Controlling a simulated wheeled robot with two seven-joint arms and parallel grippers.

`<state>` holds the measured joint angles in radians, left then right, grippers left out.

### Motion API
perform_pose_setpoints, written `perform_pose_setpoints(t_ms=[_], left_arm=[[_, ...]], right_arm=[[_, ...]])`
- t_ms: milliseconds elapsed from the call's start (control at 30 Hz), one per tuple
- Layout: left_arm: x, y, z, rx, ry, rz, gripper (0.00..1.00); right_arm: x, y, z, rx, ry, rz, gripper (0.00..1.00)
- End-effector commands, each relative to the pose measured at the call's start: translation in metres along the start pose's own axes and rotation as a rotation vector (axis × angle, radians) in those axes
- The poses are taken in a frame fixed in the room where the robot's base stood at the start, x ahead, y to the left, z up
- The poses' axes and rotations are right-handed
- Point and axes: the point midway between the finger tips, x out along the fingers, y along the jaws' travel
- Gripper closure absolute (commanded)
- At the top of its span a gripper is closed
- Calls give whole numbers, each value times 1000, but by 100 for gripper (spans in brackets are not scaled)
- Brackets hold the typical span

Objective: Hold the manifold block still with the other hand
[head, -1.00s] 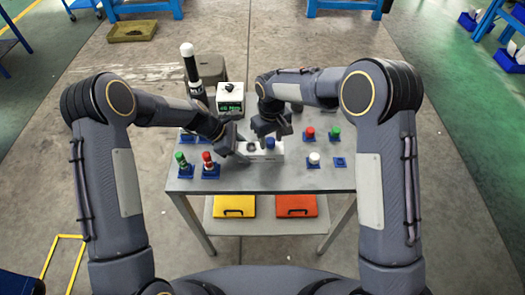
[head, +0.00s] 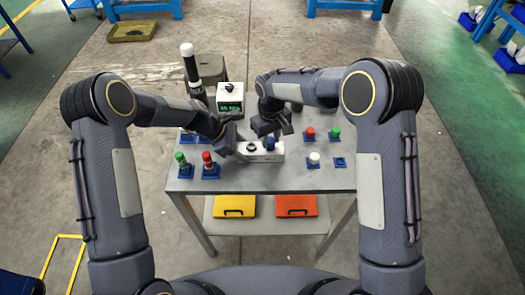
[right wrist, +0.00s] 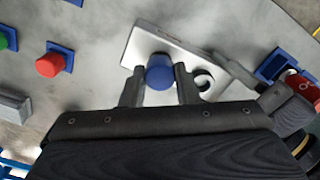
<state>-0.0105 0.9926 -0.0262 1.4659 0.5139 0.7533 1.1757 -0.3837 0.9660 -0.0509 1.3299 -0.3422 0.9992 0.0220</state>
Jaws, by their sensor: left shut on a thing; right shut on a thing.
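The pale manifold block (head: 277,158) lies on the grey table in front of me. It also shows in the right wrist view (right wrist: 142,42), with a dark round opening beside a blue cap (right wrist: 159,76). My right gripper (head: 268,138) is over the block, its fingers on either side of the blue cap (head: 270,145) and shut on it. In the right wrist view its fingertips (right wrist: 159,88) flank the cap. My left gripper (head: 241,151) is at the block's left end and shut on the block; its finger lies along the block's edge in the right wrist view.
Green and red parts (head: 208,165) stand at front left. A display box (head: 230,98) and a black-and-white post (head: 191,70) are behind. The front table strip is clear.

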Motion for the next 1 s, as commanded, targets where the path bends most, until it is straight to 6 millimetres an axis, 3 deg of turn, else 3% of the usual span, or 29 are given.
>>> perform_pose_setpoints(t_ms=[300, 633, 900, 1000], left_arm=[[0, 0, -1, -1, 1, 1, 81], [0, 0, -1, -1, 1, 1, 81], [0, 0, -1, -1, 2, 1, 81], [0, 0, -1, -1, 2, 1, 81]], right_arm=[[-2, 1, 0, -410, 2, 0, 98], [-2, 1, -1, -453, 3, 1, 98], [-2, 1, -1, -826, 4, 1, 98], [-3, 1, -1, -884, 3, 2, 98]])
